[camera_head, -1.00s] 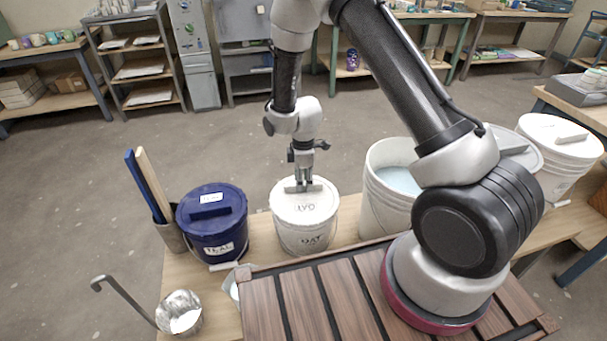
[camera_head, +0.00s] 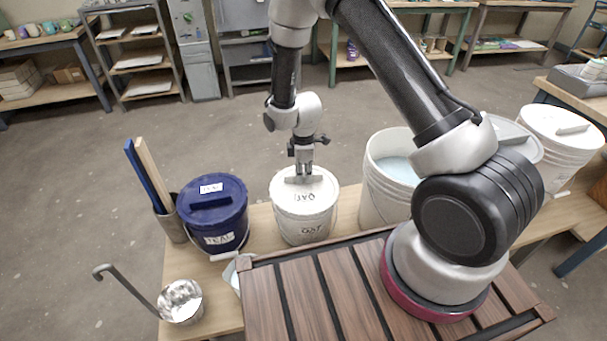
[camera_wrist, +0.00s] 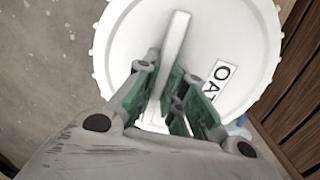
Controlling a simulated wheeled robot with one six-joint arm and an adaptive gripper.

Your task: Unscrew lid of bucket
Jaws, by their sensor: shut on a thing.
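A white bucket (camera_head: 305,226) with a white lid (camera_head: 318,186) stands on the wooden bench, between a blue bucket and an open white bucket. The lid has a raised bar handle and a label; the wrist view shows the lid (camera_wrist: 120,45) and its label reading OAT. My gripper (camera_head: 303,178) points down over the lid. Its fingers, with green inner pads in the wrist view (camera_wrist: 172,98), are shut on the lid's bar handle (camera_wrist: 176,40). The lid sits on the bucket, and no gap is clear between them.
The blue bucket (camera_head: 212,226), lidded and labelled TEAL, stands on the left. The open white bucket (camera_head: 375,200) holds pale liquid on the right. A metal ladle (camera_head: 180,301) lies at front left. Paddles (camera_head: 140,175) stand in a holder behind it. Another lidded white bucket (camera_head: 560,140) is far right.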

